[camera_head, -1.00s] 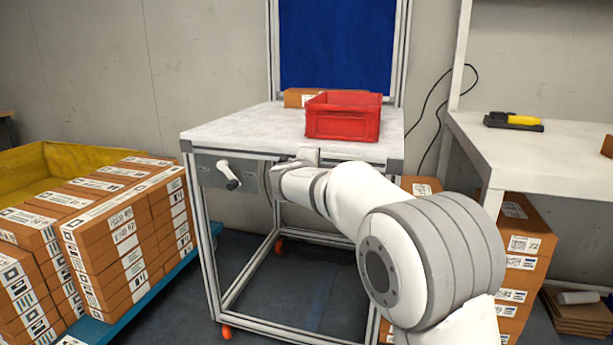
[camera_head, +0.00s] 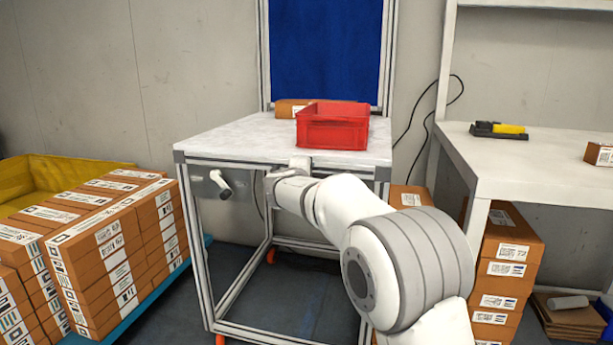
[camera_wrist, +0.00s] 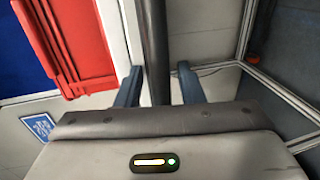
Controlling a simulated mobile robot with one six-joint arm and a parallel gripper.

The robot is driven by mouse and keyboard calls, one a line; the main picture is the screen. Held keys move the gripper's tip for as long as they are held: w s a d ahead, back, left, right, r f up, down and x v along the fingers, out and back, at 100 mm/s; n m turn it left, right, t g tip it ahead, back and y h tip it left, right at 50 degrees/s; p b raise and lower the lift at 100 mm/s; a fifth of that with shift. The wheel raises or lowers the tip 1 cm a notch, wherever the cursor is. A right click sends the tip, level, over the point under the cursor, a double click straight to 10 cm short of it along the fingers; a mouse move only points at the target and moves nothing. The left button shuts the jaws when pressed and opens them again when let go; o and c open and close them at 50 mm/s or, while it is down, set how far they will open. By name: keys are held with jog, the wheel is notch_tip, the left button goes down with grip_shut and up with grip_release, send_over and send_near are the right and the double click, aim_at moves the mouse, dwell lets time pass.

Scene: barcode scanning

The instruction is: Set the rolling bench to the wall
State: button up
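The rolling bench (camera_head: 240,140) has a white top, a grey frame, orange castors and an upright blue panel (camera_head: 325,50) at its back. It stands close to the grey wall (camera_head: 200,50); any gap behind it is hidden. My gripper (camera_head: 284,178) is at the bench's front edge, its fingers mostly hidden by my arm. In the wrist view, my gripper (camera_wrist: 160,85) has its two blue fingers apart, one on each side of a dark bar (camera_wrist: 154,40) along the bench's front. A gap shows at the right finger; contact on the left is unclear.
A red crate (camera_head: 333,127) and a cardboard box (camera_head: 290,108) sit on the bench. Stacked boxes (camera_head: 115,250) on a blue pallet stand close on the left. A white side table (camera_head: 540,165) and more boxes (camera_head: 505,265) stand on the right. A black cable (camera_head: 425,115) hangs behind.

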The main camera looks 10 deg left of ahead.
jog(key=v, duration=0.7)
jog(key=shift+s, duration=0.35)
jog(key=shift+r, duration=0.1)
jog(key=s+d+r+m+g+h+p, duration=0.1)
jog(key=s+d+r+m+g+p, duration=0.15)
jog(key=s+d+p, duration=0.4)
jog(key=s+d+r+m+g+h+p, duration=0.1)
jog(key=d+r+m+g+p, duration=0.2)
jog(key=d, duration=0.6)
jog(key=s+d+r+m+g+h+p, duration=0.1)
jog(key=s+d+r+m+p, duration=0.25)
jog(key=d+p, duration=0.35)
jog(key=s+d+r+m+g+y+p, duration=0.1)
jog(key=s+d+m+g+p, duration=0.1)
jog(key=s+p, duration=0.3)
jog(key=s+d+r+m+g+y+p, duration=0.1)
jog(key=s+p, duration=0.4)
jog(key=s, duration=0.8)
jog(key=s+d+r+m+g+y+p, duration=0.1)
jog(key=s+d+m+g+y+p, duration=0.1)
jog(key=s+d+m+p, duration=0.3)
jog(key=s+g, duration=0.1)
jog(key=s, duration=0.3)
jog(key=shift+s+r+g, duration=0.15)
jog(key=shift+r+g, duration=0.1)
jog(key=shift+g, duration=0.1)
